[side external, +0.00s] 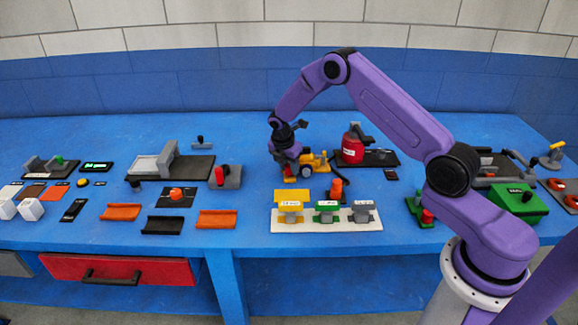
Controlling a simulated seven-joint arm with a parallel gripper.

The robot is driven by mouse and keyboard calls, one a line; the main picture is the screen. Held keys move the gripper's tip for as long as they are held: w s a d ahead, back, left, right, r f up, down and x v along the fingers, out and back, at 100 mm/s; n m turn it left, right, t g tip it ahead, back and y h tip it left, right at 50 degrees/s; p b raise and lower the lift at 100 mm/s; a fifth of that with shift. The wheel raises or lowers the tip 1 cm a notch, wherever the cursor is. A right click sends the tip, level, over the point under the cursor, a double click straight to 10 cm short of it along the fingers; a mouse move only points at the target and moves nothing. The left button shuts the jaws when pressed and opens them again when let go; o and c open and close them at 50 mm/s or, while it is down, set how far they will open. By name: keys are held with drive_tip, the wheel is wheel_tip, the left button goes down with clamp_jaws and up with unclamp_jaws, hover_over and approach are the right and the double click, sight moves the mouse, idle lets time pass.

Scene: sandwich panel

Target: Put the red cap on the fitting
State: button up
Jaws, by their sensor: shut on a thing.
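My gripper (291,172) points down at the middle of the table, and is shut. A small red piece, which looks like the red cap (289,179), shows at its fingertips, just above or at the table. A yellow piece with dark parts (313,162) is right beside the gripper, partly hidden by it. An orange-red upright piece (336,188) stands to the right of the gripper, behind the white strip. I cannot tell which of these pieces is the fitting. The contact between the cap and whatever is under it is hidden or too small to see.
A white strip (280,226) with yellow, green and grey labelled blocks lies in front. A red canister (353,145) stands behind on a dark plate. A grey piece with a red front (226,177) is to the left. Orange and black trays (217,219) lie front left.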

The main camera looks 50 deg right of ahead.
sight(289, 166)
drive_tip(key=shift+f, duration=0.35)
idle(0.5)
drive_tip(key=o, duration=1.4)
drive_tip(key=shift+o, duration=0.2)
drive_tip(key=shift+r, duration=3.75)
drive_tip(key=shift+a, duration=0.1)
